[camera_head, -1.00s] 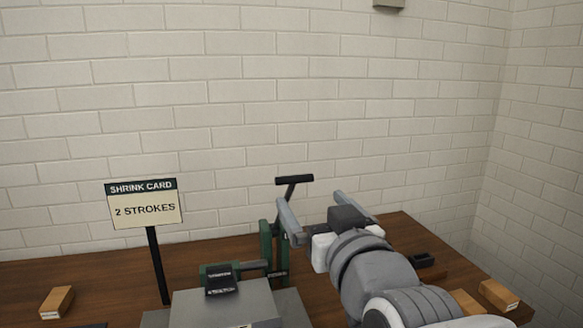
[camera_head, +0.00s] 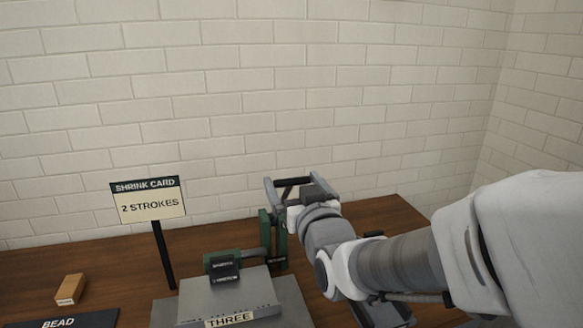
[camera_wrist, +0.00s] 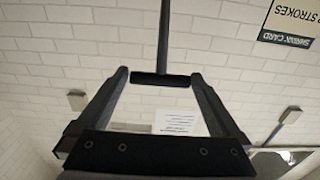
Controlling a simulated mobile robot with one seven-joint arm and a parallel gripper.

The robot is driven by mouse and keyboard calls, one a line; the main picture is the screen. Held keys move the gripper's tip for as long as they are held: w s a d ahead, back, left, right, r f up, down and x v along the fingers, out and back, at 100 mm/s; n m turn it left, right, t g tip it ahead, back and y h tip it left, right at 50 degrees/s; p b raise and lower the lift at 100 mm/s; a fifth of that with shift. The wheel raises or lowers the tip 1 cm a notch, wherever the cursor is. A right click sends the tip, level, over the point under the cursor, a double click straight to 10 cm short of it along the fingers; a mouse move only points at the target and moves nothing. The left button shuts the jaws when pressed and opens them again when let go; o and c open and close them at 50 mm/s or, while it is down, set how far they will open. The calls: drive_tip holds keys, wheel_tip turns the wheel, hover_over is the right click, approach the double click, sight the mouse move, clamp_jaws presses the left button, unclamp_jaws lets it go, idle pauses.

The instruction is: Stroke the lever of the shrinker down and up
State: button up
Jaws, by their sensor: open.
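The shrinker (camera_head: 265,240) is a green machine on the bench, with a grey sheet part in front of it. Its lever ends in a black T-shaped handle (camera_head: 290,182), upright above the machine. My gripper (camera_head: 292,183) is open at the top of the lever, with one finger on each side of the handle. In the wrist view the handle bar (camera_wrist: 160,79) lies crosswise between the fingertips of my gripper (camera_wrist: 160,78), with small gaps at its ends; I cannot tell its exact depth. The lever's lower part is partly hidden by my arm.
A sign (camera_head: 149,200) reading "SHRINK CARD 2 STROKES" stands on a post to the left. A grey stepped block labelled "THREE" (camera_head: 228,322) is in front. A wooden block (camera_head: 70,289) and a "BEAD" plate (camera_head: 62,322) lie at left. A brick wall stands behind.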

drive_tip(key=shift+x, duration=2.05)
clamp_jaws()
